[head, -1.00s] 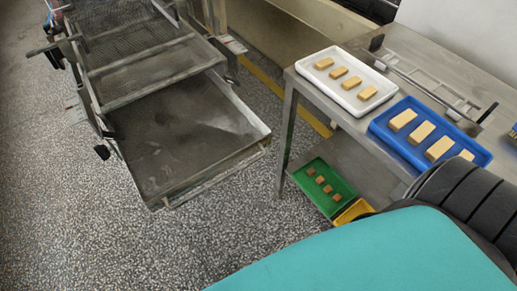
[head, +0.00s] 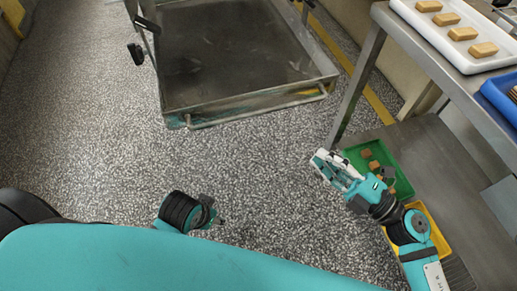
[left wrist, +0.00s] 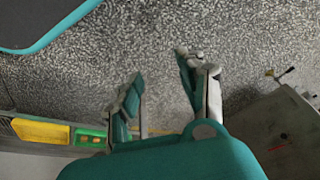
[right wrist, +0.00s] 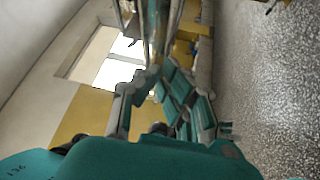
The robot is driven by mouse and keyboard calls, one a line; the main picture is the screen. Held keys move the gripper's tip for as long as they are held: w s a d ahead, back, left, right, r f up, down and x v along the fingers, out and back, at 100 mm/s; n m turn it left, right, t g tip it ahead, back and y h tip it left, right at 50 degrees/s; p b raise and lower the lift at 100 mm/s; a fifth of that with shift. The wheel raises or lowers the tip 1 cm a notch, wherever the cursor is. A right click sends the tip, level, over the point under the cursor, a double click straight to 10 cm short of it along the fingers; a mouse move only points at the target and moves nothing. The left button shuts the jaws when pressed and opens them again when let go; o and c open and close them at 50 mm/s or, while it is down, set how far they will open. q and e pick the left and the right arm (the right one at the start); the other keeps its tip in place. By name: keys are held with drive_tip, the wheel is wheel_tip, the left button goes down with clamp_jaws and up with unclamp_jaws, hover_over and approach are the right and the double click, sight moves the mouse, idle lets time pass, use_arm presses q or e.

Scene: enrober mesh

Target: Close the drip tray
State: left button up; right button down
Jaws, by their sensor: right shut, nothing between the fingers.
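The drip tray (head: 235,62) is a shallow grey metal tray with a worn, stained floor. It is pulled out of the machine at the top of the head view, its front rim facing me. My right gripper (head: 320,162) is shut and empty, below and to the right of the tray's front rim and clear of it, beside the table's lower shelf. It also shows in the right wrist view (right wrist: 155,90). My left gripper (left wrist: 160,75) shows in the left wrist view with its fingers apart and nothing between them, above the speckled floor. Its fingertips are not clear in the head view.
A metal table (head: 425,45) stands at the right, with a white tray (head: 466,62) and a blue tray (head: 492,92) on top. A green tray (head: 400,180) and a yellow tray (head: 440,240) are on its lower shelf, near my right arm. Open floor lies before the drip tray.

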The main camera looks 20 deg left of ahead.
drive_tip(key=s+a+r+n+g+y+b, duration=0.1)
drive_tip(key=s+a+r+n+g, duration=0.1)
drive_tip(key=s+a+n+g, duration=0.3)
use_arm(q)
drive_tip(key=shift+v, duration=2.25)
use_arm(e)
drive_tip(key=w+a+r+n, duration=0.1)
drive_tip(key=w+a, duration=0.3)
drive_tip(key=a, duration=0.5)
drive_tip(key=shift+a+r, duration=0.25)
drive_tip(key=shift+r, duration=0.6)
use_arm(q)
drive_tip(key=shift+a, duration=0.1)
use_arm(e)
drive_tip(key=shift+w, duration=0.15)
